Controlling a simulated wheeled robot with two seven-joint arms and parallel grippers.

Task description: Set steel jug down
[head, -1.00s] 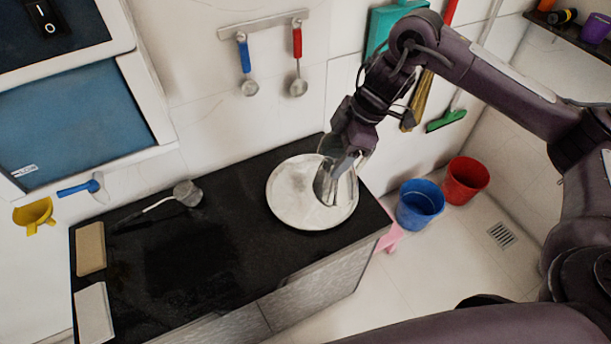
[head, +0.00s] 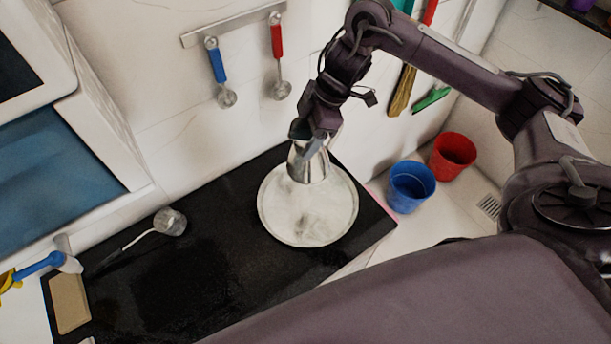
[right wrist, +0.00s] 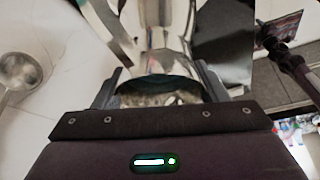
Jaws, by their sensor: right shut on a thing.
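The steel jug (head: 309,168) is held by my right gripper (head: 312,145) at the back part of a round pale tray (head: 308,242) on the black counter. The jug looks roughly upright; whether its base touches the tray I cannot tell. In the right wrist view the shiny jug (right wrist: 155,30) fills the space ahead of the gripper (right wrist: 160,85), whose fingers stand at either side of it. The gripper hides the jug's top in the head view. My left gripper is not in view.
A ladle (head: 165,225) lies on the black counter (head: 190,280) left of the tray. Blue (head: 411,188) and red (head: 453,157) buckets stand on the floor at the right. Two utensils hang from a wall rail (head: 235,24). The counter's middle left is clear.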

